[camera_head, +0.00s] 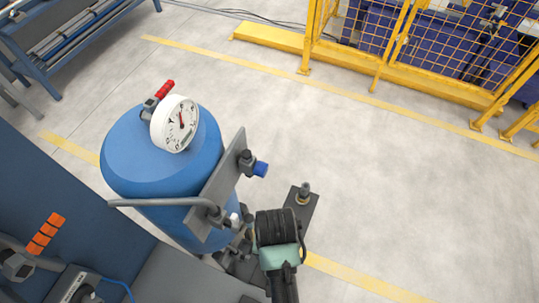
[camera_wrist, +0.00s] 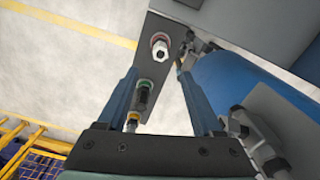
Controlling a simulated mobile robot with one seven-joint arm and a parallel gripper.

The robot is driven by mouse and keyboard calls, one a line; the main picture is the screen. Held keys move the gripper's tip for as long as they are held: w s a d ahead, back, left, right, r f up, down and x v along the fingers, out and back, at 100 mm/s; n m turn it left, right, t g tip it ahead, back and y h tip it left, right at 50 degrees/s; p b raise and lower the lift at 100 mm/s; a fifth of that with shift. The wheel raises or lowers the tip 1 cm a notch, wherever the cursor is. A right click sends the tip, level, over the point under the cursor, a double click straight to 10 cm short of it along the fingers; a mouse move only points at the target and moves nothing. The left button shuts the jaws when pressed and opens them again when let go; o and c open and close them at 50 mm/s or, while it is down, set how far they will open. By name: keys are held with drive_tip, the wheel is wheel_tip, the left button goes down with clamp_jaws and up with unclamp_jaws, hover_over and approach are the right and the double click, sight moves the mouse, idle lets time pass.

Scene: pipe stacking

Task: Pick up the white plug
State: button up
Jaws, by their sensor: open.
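In the wrist view, a white plug (camera_wrist: 160,52) with a pinkish-red ring sits on a grey plate (camera_wrist: 172,22), beyond my fingertips and roughly between their lines. My gripper (camera_wrist: 158,74) is open, with one blue-grey finger on each side and nothing clamped between them. In the head view, my dark wrist is low in the middle, beside the blue tank, and my fingers cannot be made out. A small whitish fitting (camera_head: 234,219) shows left of the wrist; I cannot tell whether it is the same plug.
The blue tank (camera_head: 160,160) carries a round white gauge (camera_head: 175,124), a red-handled valve (camera_head: 160,92) and a bent grey pipe (camera_head: 160,202). A blue-capped fitting (camera_head: 260,169) juts from its side plate. Open floor lies to the right, before a yellow fence (camera_head: 430,35).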

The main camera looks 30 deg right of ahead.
drive_tip(key=f, duration=0.4)
drive_tip(key=shift+s+a+f, duration=0.1)
drive_tip(key=shift+s+f, duration=0.15)
drive_tip(key=shift+s, duration=0.1)
drive_tip(key=shift+w+f, duration=0.15)
drive_tip(key=shift+f, duration=0.45)
drive_tip(key=shift+a+f+p, duration=0.15)
drive_tip(key=shift+f+p, duration=0.4)
drive_tip(key=shift+f, duration=2.05)
clamp_jaws()
